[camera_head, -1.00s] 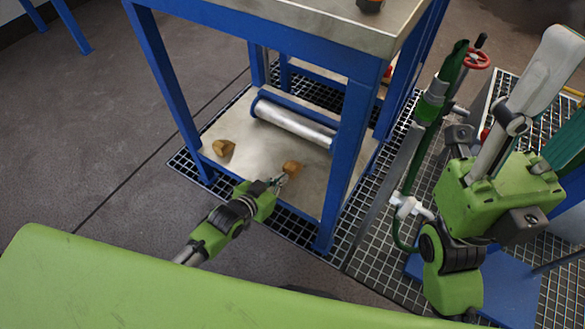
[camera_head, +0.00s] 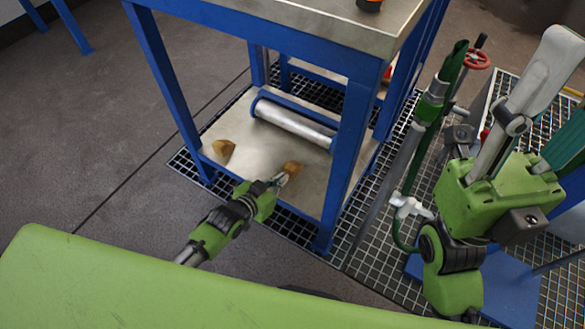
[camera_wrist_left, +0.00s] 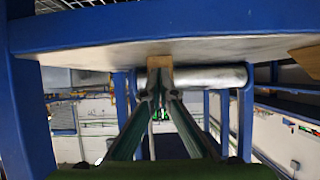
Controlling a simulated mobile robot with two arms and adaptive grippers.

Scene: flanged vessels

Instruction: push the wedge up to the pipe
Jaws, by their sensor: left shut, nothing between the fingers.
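A small tan wedge (camera_head: 291,168) sits on the metal lower shelf of the blue-framed stand, towards its front edge. The silver pipe (camera_head: 293,123) lies farther back on the shelf, with bare shelf between it and the wedge. My left gripper (camera_head: 280,180) reaches in over the front edge, shut and empty, its tips at the wedge's near side. In the left wrist view, the wedge (camera_wrist_left: 159,68) stands just beyond the fingertips (camera_wrist_left: 158,98), with the pipe (camera_wrist_left: 208,77) behind it. Whether the tips touch the wedge is unclear.
A second tan wedge (camera_head: 223,148) lies left on the shelf, and partly shows in the left wrist view (camera_wrist_left: 308,60). The blue front leg (camera_head: 346,160) stands right of my gripper. The tabletop (camera_head: 330,22) is above. A red handwheel (camera_head: 477,59) is at right.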

